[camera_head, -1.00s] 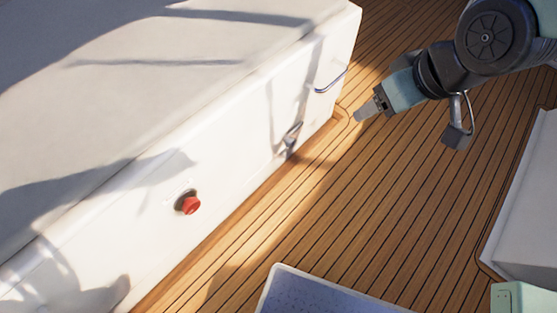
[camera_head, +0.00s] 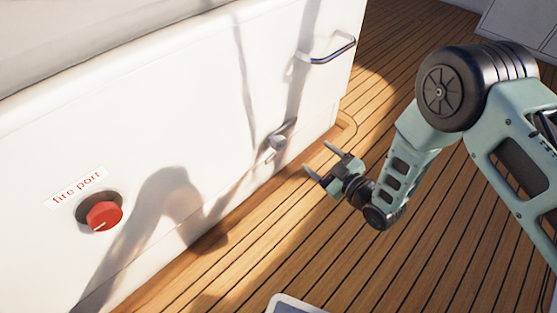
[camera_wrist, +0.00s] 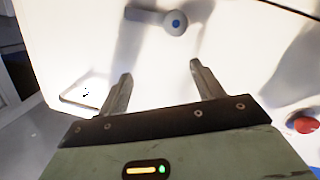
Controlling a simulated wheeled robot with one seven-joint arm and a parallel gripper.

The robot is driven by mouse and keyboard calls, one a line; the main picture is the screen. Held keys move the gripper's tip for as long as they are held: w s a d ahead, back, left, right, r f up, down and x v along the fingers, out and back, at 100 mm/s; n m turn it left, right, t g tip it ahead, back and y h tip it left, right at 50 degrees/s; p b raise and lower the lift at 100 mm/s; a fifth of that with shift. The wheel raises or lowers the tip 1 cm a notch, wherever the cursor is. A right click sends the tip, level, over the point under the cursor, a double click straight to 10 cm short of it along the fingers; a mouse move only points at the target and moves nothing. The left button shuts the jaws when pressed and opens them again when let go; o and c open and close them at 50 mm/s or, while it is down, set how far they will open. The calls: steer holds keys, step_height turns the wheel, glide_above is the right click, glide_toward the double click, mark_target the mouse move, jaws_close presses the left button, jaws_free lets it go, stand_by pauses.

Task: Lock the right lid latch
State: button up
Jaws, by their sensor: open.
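The lid latch (camera_head: 275,148) is a small metal fitting on the white hatch wall, below the bar handle and partly in shadow. In the wrist view the latch (camera_wrist: 174,22) is at the top edge, with a rounded end and a blue dot, ahead of the fingertips. I cannot tell its lock state. My gripper (camera_head: 318,157) is open and empty, just right of the latch, with a gap between them. Its two fingers (camera_wrist: 160,70) stand apart in the wrist view, pointing towards the wall.
A metal bar handle (camera_head: 332,52) is on the wall above and right of the latch. A red fire port knob (camera_head: 104,215) is at the lower left, under its label (camera_head: 78,187). The wooden deck (camera_head: 270,245) is clear, except for a pale tray edge (camera_head: 290,304) at the bottom.

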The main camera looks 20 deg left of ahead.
mark_target(281, 146)
step_height(281, 146, down, 6)
steer(key=s+n+y+b, duration=0.1)
steer(key=s+y+b, duration=0.1)
steer(key=b+x, duration=0.4)
steer(key=x, duration=0.3)
steer(key=b+x, duration=0.4)
steer(key=x, duration=0.4)
steer(key=shift+w+a+f+b, duration=0.15)
steer(key=shift+a+f+b, duration=0.15)
steer(key=shift+b, duration=0.1)
steer(key=shift+w+a+r, duration=0.2)
steer(key=shift+w+a, duration=0.05)
steer(key=shift+a, duration=0.15)
steer(key=c, duration=1)
